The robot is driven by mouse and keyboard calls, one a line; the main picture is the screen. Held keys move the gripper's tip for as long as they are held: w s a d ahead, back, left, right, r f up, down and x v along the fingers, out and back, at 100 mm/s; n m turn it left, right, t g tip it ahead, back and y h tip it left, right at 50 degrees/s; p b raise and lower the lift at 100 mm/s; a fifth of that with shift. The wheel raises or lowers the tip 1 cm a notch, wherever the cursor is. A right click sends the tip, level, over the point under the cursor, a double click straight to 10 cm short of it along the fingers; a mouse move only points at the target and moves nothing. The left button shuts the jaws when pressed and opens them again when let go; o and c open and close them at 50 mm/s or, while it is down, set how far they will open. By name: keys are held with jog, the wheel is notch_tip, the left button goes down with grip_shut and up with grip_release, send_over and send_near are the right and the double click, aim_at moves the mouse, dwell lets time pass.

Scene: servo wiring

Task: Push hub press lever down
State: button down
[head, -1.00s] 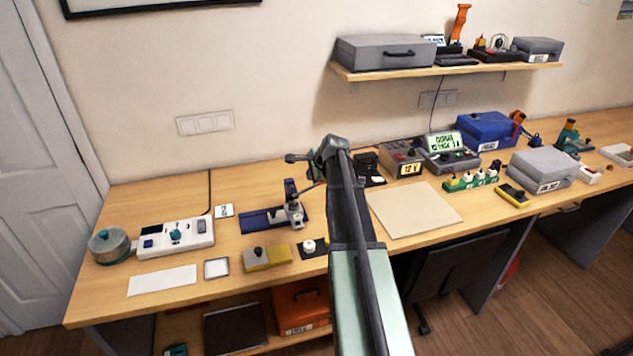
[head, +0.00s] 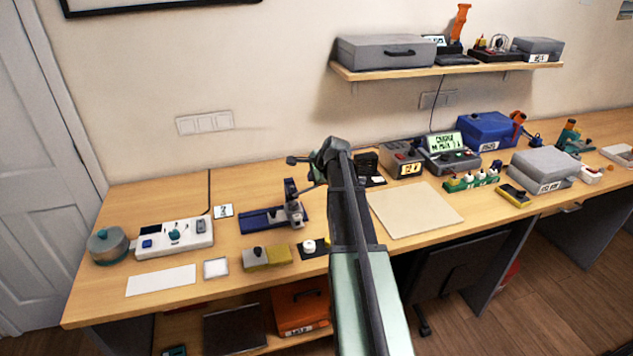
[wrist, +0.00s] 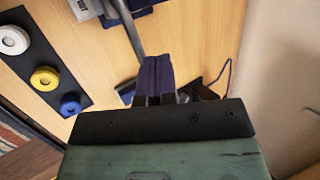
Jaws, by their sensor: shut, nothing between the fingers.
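The hub press has a blue base (head: 262,219) and a dark upright post with a pale metal part, standing left of my arm in the head view. A thin lever runs from it towards my arm's end, where my arm covers part of it. In the wrist view the grey lever rod (wrist: 132,35) comes down from the top and passes beside my fingers. My gripper (wrist: 155,62) is shut and empty, its dark purple fingers close to the rod. I cannot tell whether they touch it. My arm hides the fingertips in the head view.
A black strip (wrist: 50,55) with white, yellow and blue discs lies left in the wrist view. A grey and yellow block (head: 267,257) and a white disc on a black pad (head: 310,247) lie in front of the press. A beige mat (head: 415,208) is clear to the right.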

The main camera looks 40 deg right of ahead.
aim_at(307, 190)
jog(key=shift+s+d+f+b, duration=0.1)
jog(key=shift+d+f+b, duration=0.05)
jog(key=shift+f+b, duration=0.3)
jog(key=shift+s+d+f+b, duration=0.1)
jog(key=shift+d+f+b, duration=0.05)
jog(key=shift+f+b, duration=0.3)
dwell(0.7)
dwell(0.5)
jog(key=r+p, duration=0.2)
jog(key=a+r+p, duration=0.1)
jog(key=shift+w+r+p, duration=0.3)
jog(key=shift+r+p, duration=0.05)
dwell(0.3)
jog(key=r+p, duration=0.1)
jog(key=a+r+p, duration=0.1)
jog(key=r+p, duration=0.2)
jog(key=shift+w+a+r+p, duration=0.3)
jog(key=shift+a+p, duration=0.05)
jog(key=shift+a, duration=0.05)
dwell(0.6)
